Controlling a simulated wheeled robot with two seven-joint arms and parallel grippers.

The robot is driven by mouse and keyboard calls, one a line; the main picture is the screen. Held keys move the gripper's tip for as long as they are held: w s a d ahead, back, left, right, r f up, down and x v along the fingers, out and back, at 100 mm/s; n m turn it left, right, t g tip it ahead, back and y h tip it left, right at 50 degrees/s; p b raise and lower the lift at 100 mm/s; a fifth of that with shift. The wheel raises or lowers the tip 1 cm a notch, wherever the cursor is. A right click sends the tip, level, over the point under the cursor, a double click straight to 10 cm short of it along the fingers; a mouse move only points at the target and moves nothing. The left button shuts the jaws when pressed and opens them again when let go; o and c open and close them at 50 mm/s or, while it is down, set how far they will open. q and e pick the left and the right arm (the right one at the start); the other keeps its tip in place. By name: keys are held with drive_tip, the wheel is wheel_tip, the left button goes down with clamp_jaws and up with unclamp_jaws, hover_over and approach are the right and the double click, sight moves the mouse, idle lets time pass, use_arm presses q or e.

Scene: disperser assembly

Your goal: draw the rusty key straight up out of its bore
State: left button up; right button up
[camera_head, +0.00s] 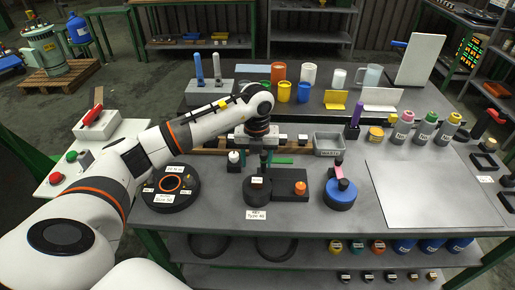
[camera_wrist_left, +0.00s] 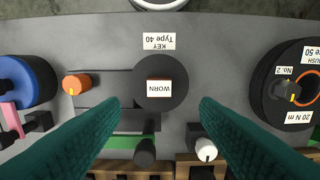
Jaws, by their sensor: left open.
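The rusty key sits in a round dark holder (camera_wrist_left: 176,98), which also shows in the head view (camera_head: 257,194). From above, only a small reddish-brown top (camera_wrist_left: 160,78) shows at the middle, next to a white label reading WORN (camera_wrist_left: 160,88). The depth of the key in its bore is hidden. A tag reading KEY Type 40 (camera_wrist_left: 158,41) lies beside the holder. My left gripper (camera_wrist_left: 160,103) is open, with its two teal fingers apart and empty. It hangs above the holder, also seen in the head view (camera_head: 266,166). My right gripper is not in view.
A dark block with an orange knob (camera_wrist_left: 77,84) adjoins the holder. A blue round base (camera_head: 340,195) stands to its right in the head view, a black ring-shaped unit (camera_head: 172,200) to its left. A grey plate (camera_head: 430,195) lies at right.

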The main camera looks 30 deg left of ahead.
sight(257, 180)
use_arm(q)
wheel_tip(257, 180, down, 7)
drive_tip(key=shift+d+f+p, duration=0.1)
drive_tip(key=shift+p, duration=0.55)
drive_tip(key=shift+f, duration=0.5)
drive_tip(key=c, duration=1.2)
drive_tip(key=shift+r+p, duration=2.5)
drive_tip(key=shift+r, duration=1.05)
